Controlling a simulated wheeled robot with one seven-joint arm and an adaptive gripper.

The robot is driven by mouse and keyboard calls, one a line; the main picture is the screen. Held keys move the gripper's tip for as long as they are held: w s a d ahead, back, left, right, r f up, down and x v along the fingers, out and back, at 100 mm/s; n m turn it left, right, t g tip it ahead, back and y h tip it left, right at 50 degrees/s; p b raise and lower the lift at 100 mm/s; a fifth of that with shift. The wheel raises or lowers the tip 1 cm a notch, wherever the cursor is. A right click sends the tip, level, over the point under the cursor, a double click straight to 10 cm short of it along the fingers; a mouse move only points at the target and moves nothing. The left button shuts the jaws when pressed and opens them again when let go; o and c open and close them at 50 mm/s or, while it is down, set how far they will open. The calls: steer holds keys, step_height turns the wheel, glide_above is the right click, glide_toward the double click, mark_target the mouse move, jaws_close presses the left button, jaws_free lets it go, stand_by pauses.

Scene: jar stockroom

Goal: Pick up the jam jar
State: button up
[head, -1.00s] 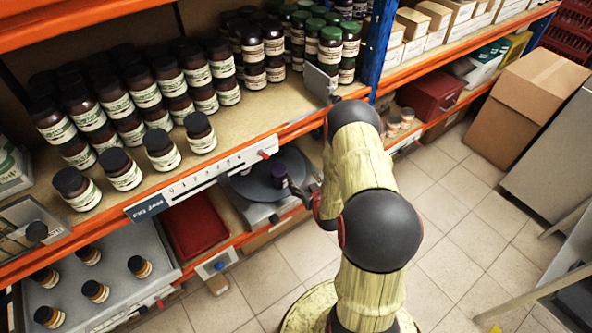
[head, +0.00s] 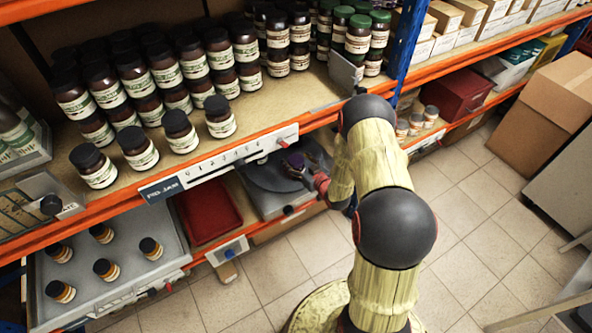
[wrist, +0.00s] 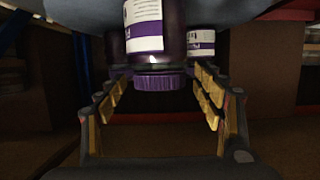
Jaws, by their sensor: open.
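A dark jar with a purple lid and purple-and-white label (wrist: 145,28) is large in the wrist view, which shows it upside down. In the head view this jar (head: 295,160) stands on a dark round plate (head: 262,174) on the lower shelf. My gripper (wrist: 158,84) is open, with a padded finger on each side of the lid end. I cannot tell whether either finger touches the jar. In the head view my gripper (head: 305,171) is beside the jar and partly covers it. A second purple-labelled jar (wrist: 201,42) shows behind, partly hidden.
The upper shelf's orange edge (head: 215,158) runs above the plate. Several dark-lidded jars (head: 180,130) stand on that shelf. A red tray (head: 208,212) and a grey tray (head: 125,285) of small jars lie left of the plate. The tiled floor (head: 470,215) at right is open.

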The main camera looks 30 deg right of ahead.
steer(key=shift+w+f, duration=0.2)
steer(key=shift+w, duration=0.35)
steer(key=shift+r, duration=0.1)
steer(key=shift+c, duration=0.8)
steer(key=c, duration=1.5)
jaws_close()
